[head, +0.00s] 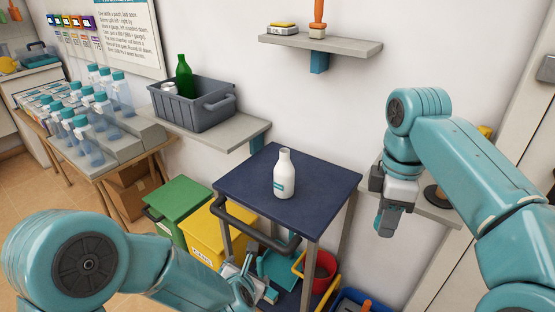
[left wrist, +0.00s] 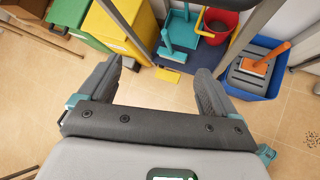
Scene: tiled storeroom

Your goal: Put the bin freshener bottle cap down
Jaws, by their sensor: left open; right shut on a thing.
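A white bottle (head: 284,177) with a teal label stands upright on the dark blue top of a cart (head: 330,185); no cap shows on its neck. My right gripper (head: 386,226) hangs pointing down to the right of the cart, in front of a wall shelf. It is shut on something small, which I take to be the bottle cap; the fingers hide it. My left gripper (head: 255,282) is low in front of the cart, below its top.
A grey shelf (head: 437,208) is at the right, behind my right gripper. A grey crate (head: 200,112) with a green bottle sits on the left shelf. Green (head: 178,199) and yellow (head: 205,236) bins stand left of the cart. The cart top around the bottle is clear.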

